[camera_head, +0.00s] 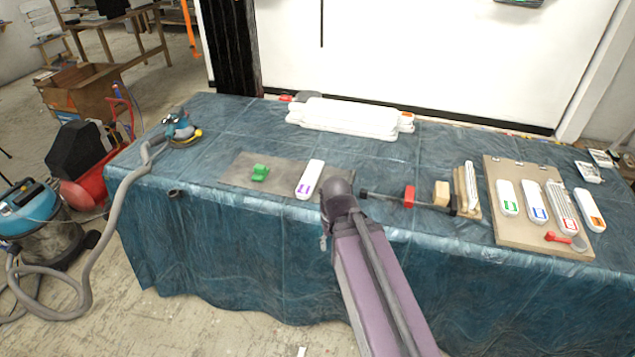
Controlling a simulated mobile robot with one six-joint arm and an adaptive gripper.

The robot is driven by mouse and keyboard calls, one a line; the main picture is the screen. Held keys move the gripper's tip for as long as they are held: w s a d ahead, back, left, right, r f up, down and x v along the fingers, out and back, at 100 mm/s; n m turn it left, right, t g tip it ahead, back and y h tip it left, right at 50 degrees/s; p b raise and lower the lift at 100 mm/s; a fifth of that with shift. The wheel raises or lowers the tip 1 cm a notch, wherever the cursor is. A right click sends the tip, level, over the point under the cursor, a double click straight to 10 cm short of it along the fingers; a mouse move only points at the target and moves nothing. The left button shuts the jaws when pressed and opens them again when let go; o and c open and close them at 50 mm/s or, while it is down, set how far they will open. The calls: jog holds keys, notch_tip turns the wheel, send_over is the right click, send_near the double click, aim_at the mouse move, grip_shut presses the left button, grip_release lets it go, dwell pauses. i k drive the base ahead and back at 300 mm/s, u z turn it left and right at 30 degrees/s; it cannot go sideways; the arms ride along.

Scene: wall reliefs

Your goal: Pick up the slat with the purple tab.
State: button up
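The slat with the purple tab (311,176) is white, long and round-ended. It lies flat on a dark grey mat (235,178) near the middle of the blue-covered table, with its purple mark at the near end. A purple arm link with a dark joint, which looks like mine, rises from the bottom of the picture and ends just right of the slat's near end. The slat is mostly uncovered. I cannot make out my gripper in this view.
A green block (260,172) sits left of the slat. A bar clamp with a red part (409,196) lies to the right. A white slat stack (345,115) lies behind. A sander (180,127) stands at left.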

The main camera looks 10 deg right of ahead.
aim_at(304, 189)
jog(key=k, duration=1.3)
jog(key=z, duration=0.35)
jog(key=i, duration=2.15)
jog(key=u, duration=0.5)
